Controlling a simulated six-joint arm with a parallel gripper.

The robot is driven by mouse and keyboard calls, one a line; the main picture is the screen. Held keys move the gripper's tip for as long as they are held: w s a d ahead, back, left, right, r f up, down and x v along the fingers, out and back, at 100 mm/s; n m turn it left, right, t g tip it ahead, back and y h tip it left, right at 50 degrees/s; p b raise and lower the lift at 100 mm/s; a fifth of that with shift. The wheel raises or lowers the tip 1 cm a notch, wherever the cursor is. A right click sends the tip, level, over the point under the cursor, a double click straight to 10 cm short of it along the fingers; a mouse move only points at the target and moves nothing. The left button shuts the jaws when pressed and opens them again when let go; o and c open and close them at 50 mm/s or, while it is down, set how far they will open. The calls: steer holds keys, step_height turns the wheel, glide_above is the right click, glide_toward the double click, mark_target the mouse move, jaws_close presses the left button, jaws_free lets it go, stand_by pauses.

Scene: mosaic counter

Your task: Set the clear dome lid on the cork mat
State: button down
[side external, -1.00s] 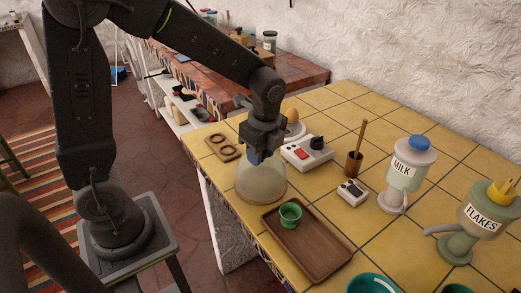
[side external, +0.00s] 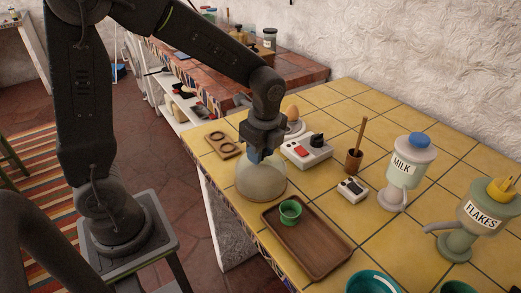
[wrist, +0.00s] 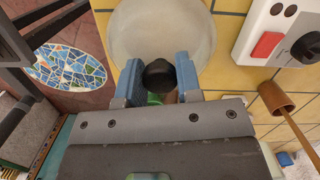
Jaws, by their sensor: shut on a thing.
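The clear dome lid (side external: 262,183) is upright at the near left part of the yellow tiled counter, left of the wooden tray. In the wrist view it shows as a pale round shape (wrist: 150,35) with a black knob (wrist: 159,75). My gripper (side external: 262,157) is above the dome, its blue fingers (wrist: 159,80) shut on the knob from both sides. I cannot make out the cork mat as a separate thing. Whether the dome touches what lies below is hard to tell.
A wooden tray (side external: 322,252) with a green cup (side external: 290,210) lies close to the dome's right. A white switch box (side external: 318,152), a small grey box (side external: 352,189), an egg (side external: 292,113) and a wooden board with two rings (side external: 222,145) stand nearby. Milk (side external: 405,175) and flakes (side external: 470,225) dispensers are farther right.

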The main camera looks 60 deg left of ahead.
stand_by(0.3)
steer(key=c, duration=0.7)
jaws_free()
steer(key=shift+r, duration=3.5)
steer(key=s+r+n+t, duration=0.1)
steer(key=s+n+t, duration=0.1)
steer(key=s+n, duration=0.2)
steer(key=s+d+r+n+t+h, duration=0.1)
steer(key=s+r+n+t, duration=0.1)
steer(key=s+n, duration=0.2)
steer(key=s+r+n+t, duration=0.1)
steer(key=s+n, duration=0.4)
steer(key=n, duration=0.2)
steer(key=shift+s+d+r+n+t, duration=0.1)
steer(key=shift+d+r+n+t, duration=0.1)
steer(key=shift+r+n+t, duration=0.2)
